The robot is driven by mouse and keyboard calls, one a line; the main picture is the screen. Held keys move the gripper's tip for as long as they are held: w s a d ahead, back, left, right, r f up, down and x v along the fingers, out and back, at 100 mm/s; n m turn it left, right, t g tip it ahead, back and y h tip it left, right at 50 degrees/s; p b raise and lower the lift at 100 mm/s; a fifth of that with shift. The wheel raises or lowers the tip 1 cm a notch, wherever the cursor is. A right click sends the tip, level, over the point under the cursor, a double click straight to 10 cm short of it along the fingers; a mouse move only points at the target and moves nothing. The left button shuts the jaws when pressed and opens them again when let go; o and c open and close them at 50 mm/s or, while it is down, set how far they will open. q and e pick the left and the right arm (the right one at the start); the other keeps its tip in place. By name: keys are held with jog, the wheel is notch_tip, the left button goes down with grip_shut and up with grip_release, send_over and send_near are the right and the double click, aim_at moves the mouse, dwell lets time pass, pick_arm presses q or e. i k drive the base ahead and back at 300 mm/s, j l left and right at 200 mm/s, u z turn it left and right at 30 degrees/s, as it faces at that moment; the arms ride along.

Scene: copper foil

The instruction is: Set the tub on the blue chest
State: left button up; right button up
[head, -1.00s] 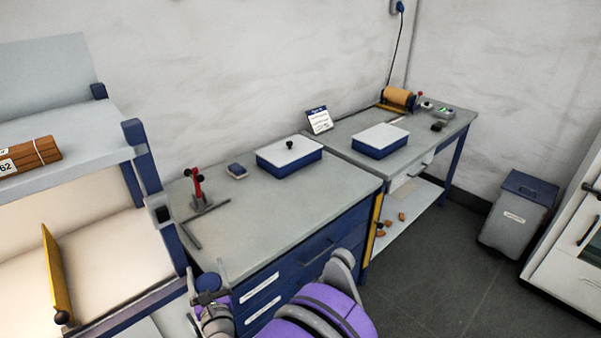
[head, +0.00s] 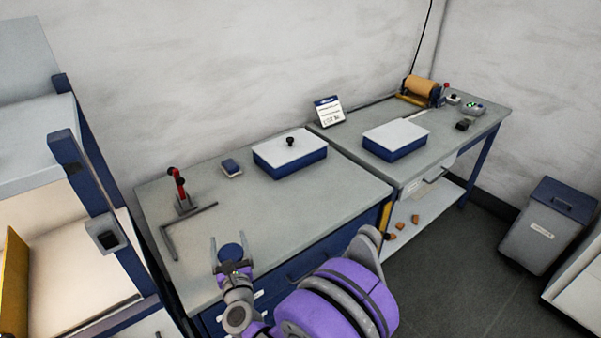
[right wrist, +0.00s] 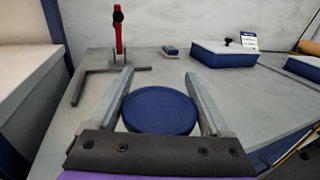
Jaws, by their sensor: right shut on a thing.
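The tub (head: 230,252) is small and round with a dark blue top. In the right wrist view the tub (right wrist: 160,111) sits between the two fingers, its blue disc facing up. My right gripper (head: 230,239) is shut on it. The blue chest has a grey top (head: 270,210) and blue drawer fronts. The tub appears over the front left part of this top; I cannot tell whether it touches it. The tub's lower side is hidden. My left gripper is not in view.
On the chest's top stand a red-handled tool (head: 179,190), an L-shaped bar (head: 186,230), a small blue block (head: 231,168) and a blue box with a pale lid (head: 290,153). The front middle of the top is clear. A shelf unit (head: 85,170) rises at left.

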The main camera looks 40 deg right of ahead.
aim_at(290, 213)
jog(key=i+l, duration=0.1)
jog(key=l, duration=0.25)
jog(key=i+l, duration=0.1)
jog(key=l, duration=0.6)
jog(key=i+l, duration=0.15)
jog(key=l, duration=0.25)
